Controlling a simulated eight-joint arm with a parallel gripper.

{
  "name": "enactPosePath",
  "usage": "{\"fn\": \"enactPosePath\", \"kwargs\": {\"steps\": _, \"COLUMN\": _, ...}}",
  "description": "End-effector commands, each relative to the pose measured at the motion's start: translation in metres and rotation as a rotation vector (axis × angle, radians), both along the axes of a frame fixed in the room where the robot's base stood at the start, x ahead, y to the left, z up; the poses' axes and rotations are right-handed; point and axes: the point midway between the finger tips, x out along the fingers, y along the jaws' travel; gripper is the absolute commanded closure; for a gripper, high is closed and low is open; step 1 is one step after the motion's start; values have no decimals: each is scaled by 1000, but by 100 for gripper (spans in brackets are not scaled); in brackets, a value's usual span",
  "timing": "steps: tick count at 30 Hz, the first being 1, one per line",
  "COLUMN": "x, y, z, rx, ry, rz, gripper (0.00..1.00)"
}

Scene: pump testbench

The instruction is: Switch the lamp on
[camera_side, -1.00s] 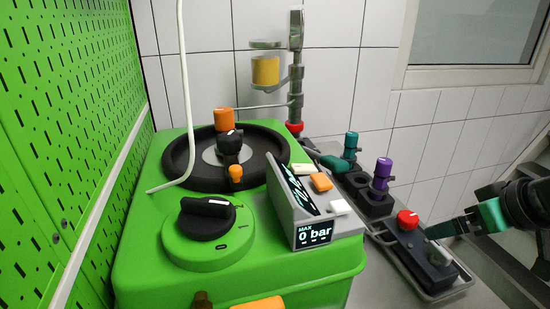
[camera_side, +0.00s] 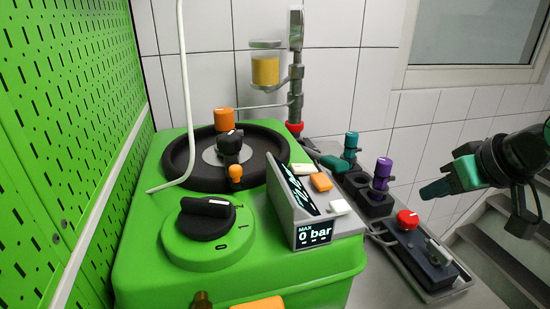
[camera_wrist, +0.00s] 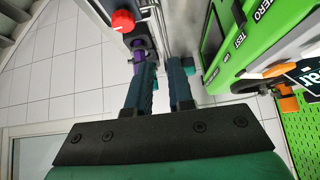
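No part is plainly marked as a lamp. A yellow cylinder (camera_side: 265,71) in a clear holder on the grey post at the back could be it; I cannot tell. A dark switch box (camera_side: 422,257) sits in the grey tray at the right, with a silver lever (camera_side: 438,253) tilted on its top and a red knob (camera_side: 407,218) behind it. The red knob also shows in the wrist view (camera_wrist: 122,21). My gripper (camera_side: 424,194) is in the air above and behind the box, apart from the lever. In the wrist view my gripper (camera_wrist: 160,62) has a gap between its fingers and holds nothing.
A green pump (camera_side: 145,265) with a black rotary knob (camera_side: 206,219) and a display reading 0 bar (camera_side: 312,236) fills the middle. Purple (camera_side: 382,172) and teal (camera_side: 351,145) capped fittings stand behind the red knob. A green perforated wall (camera_side: 60,120) is at the left.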

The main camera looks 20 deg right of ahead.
Motion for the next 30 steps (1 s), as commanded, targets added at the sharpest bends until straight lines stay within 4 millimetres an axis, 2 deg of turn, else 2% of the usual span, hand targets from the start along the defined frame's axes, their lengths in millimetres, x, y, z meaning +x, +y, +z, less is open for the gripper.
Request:
{"fn": "enactPosePath", "kwargs": {"steps": 1, "x": 12, "y": 18, "z": 19, "rx": 12, "ry": -14, "rz": 10, "gripper": 99}}
{"fn": "enactPosePath", "kwargs": {"steps": 6, "x": 41, "y": 77, "z": 74, "rx": 73, "ry": -74, "rz": 6, "gripper": 100}}
{"fn": "enactPosePath", "kwargs": {"steps": 9, "x": 49, "y": 108, "z": 98, "rx": 112, "ry": -103, "rz": 6, "gripper": 100}}
{"fn": "enactPosePath", "kwargs": {"steps": 12, "x": 52, "y": 130, "z": 113, "rx": 143, "ry": -122, "rz": 5, "gripper": 100}}
{"fn": "enactPosePath", "kwargs": {"steps": 16, "x": 53, "y": 141, "z": 121, "rx": 162, "ry": -134, "rz": 3, "gripper": 100}}
{"fn": "enactPosePath", "kwargs": {"steps": 26, "x": 53, "y": 142, "z": 120, "rx": 164, "ry": -134, "rz": 0, "gripper": 100}}
{"fn": "enactPosePath", "kwargs": {"steps": 30, "x": 60, "y": 143, "z": 114, "rx": 163, "ry": -134, "rz": -1, "gripper": 100}}
